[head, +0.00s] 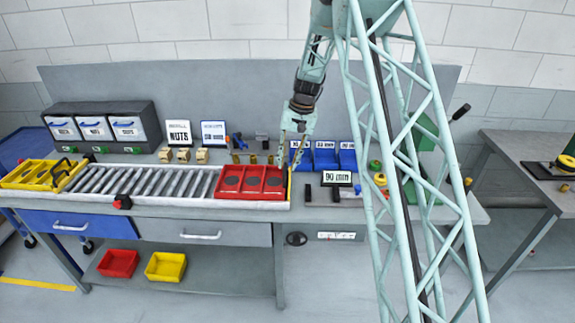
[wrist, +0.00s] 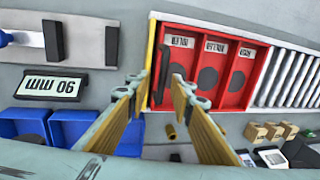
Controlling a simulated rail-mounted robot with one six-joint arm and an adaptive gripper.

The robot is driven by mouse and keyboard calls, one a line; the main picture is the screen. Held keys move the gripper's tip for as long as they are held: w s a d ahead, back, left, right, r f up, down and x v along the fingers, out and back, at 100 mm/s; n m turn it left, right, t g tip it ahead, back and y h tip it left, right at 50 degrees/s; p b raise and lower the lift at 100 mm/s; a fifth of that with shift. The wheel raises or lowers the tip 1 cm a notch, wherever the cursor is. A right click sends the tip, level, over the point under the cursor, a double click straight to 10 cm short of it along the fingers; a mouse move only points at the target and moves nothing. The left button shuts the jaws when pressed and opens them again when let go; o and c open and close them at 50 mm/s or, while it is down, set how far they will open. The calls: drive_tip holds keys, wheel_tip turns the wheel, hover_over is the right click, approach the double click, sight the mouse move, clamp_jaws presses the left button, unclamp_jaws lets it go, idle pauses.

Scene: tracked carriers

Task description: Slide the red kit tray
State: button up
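The red kit tray (head: 248,196) sits at the right end of the roller conveyor in the head view. It has three compartments, each with a dark round disc. In the wrist view, the tray (wrist: 215,33) has labels and a dark bar handle (wrist: 164,62) at its left end. My gripper (wrist: 161,84) is open, its two fingers spread on either side of the handle end in that view. Whether they touch the tray I cannot tell. In the head view my gripper (head: 290,156) is over the tray's right rear corner.
Bare rollers (head: 150,182) stretch left of the tray to a yellow tray (head: 30,177) with a black handle. A black clamp with a red knob (head: 122,202) sits on the front rail. Blue bins (head: 325,158) and a "90 MM" sign (head: 337,178) stand right of the conveyor.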

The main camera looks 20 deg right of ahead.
wheel_tip(320, 180, up, 11)
drive_tip(key=s+d, duration=0.1)
drive_tip(key=d, duration=0.1)
drive_tip(key=shift+f, duration=0.2)
drive_tip(key=shift+r, duration=0.1)
idle(0.7)
drive_tip(key=s+a+r+n+b, duration=0.1)
drive_tip(key=s+a+r, duration=0.3)
drive_tip(key=s+r, duration=0.35)
drive_tip(key=s+a+r+n+t+h+b, duration=0.1)
drive_tip(key=s+a+r, duration=0.4)
drive_tip(key=s, duration=0.4)
drive_tip(key=s+a+r+n+b, duration=0.1)
drive_tip(key=s+a+r+b, duration=0.1)
drive_tip(key=s+a+r, duration=0.4)
drive_tip(key=s+a+f+n+t+h+b, duration=0.1)
drive_tip(key=s+a+n+t+b, duration=0.1)
drive_tip(key=s, duration=3.4)
drive_tip(key=shift+a+b, duration=0.35)
drive_tip(key=shift+b, duration=0.25)
